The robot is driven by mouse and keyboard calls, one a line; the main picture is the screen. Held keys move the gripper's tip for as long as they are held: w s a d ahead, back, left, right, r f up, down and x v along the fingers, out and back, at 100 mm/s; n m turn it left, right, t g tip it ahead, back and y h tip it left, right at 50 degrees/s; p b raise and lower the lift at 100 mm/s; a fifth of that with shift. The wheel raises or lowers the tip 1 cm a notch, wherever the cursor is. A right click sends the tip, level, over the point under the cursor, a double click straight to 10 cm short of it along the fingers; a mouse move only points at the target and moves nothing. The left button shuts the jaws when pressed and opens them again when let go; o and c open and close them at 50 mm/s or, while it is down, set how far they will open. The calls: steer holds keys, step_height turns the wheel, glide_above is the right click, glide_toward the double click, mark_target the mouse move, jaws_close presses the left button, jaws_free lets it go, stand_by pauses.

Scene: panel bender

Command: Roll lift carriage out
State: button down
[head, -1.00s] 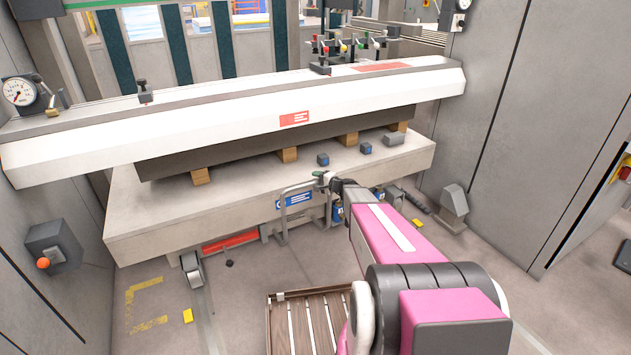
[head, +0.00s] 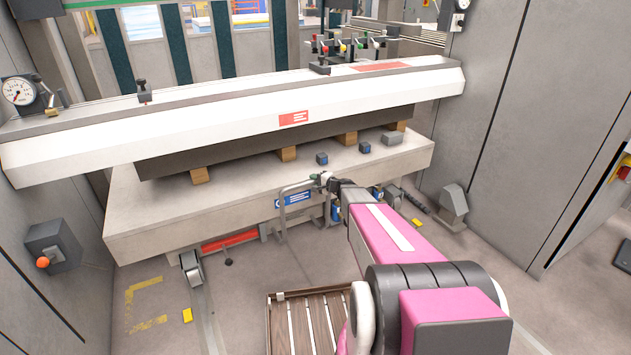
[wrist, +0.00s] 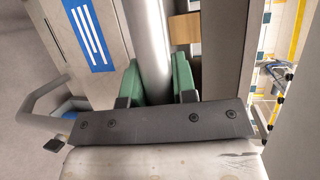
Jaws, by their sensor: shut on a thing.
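The lift carriage is a pale grey wheeled table (head: 150,228) under the white press beam (head: 230,125). A wheel (head: 192,270) shows beneath its left end. A bent metal tube handle (head: 283,218) stands at its front, beside a blue label (head: 293,199). My gripper (head: 322,181) is at the top right of this handle. In the wrist view, its green finger pads (wrist: 157,82) are shut around a round metal bar (wrist: 147,35), one pad on each side. The blue label (wrist: 87,32) shows at upper left there.
A dark slab (head: 240,152) rests on wooden blocks (head: 288,154) on the carriage. Small blue boxes (head: 322,159) sit at its front. Grey walls (head: 510,110) close the right side. A slatted wooden platform (head: 305,322) lies on the floor in front; yellow floor marks (head: 143,283) are left.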

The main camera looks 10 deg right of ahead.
steer(key=c, duration=0.9)
jaws_free()
steer(key=shift+w+d, duration=0.1)
steer(key=shift+w, duration=0.2)
steer(key=shift+s, duration=0.1)
steer(key=shift+r, duration=0.1)
steer(key=shift+v, duration=6.35)
steer(key=v, duration=1.1)
